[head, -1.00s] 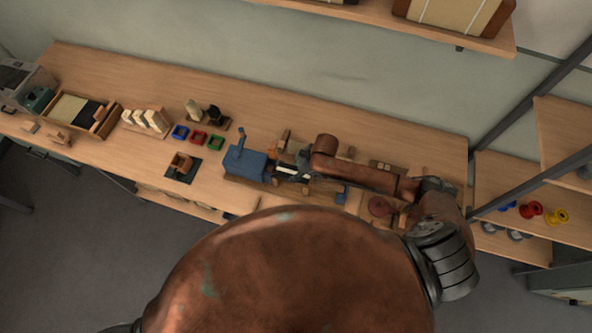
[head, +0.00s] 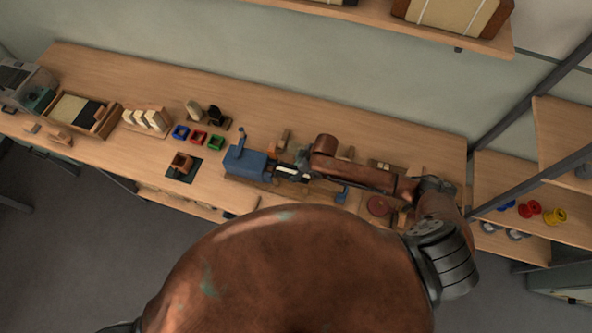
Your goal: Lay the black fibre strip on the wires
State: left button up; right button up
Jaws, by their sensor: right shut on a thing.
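A blue bench device (head: 246,163) stands on a wooden base at mid-bench. Short pale pieces (head: 287,170) with dark parts between them lie just right of its blue block. My right gripper (head: 302,160) is at these pieces, at their upper right. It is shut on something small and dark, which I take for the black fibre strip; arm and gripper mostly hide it. The wires are too fine to make out. My left gripper is not in view.
Blue, red and green small trays (head: 198,137) sit left of the device, with a stand of pale and black tufts (head: 211,112) behind. A wooden box (head: 84,110) with pale and black material is farther left.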

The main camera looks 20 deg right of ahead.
jog(key=shift+f, duration=0.35)
jog(key=shift+f, duration=0.3)
jog(key=shift+f, duration=0.3)
dwell(0.6)
jog(key=o, duration=1.2)
jog(key=shift+o, duration=0.2)
jog(key=v, duration=1.2)
